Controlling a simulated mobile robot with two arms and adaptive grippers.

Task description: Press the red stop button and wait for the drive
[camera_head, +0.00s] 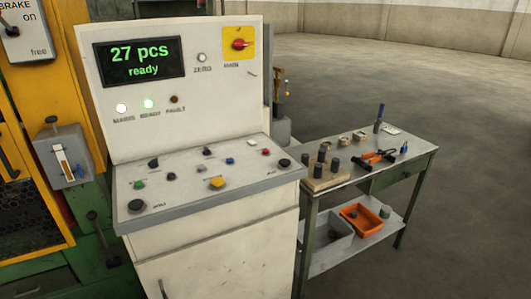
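A small red button (265,152) sits at the right side of the control console's sloped desk (180,205). Its label is too small to read. The upright panel above carries a dark display (139,61) reading "27 pcs ready" in green. A red rotary switch on a yellow plate (239,44) is at the panel's upper right. Neither of my grippers is in view.
The desk also holds a green button (138,185), a yellow button (217,183), a blue button (230,161) and several black knobs. A tool table (345,192) with an orange bin (362,218) below stands to the right. Yellow machinery is at left; open floor lies right.

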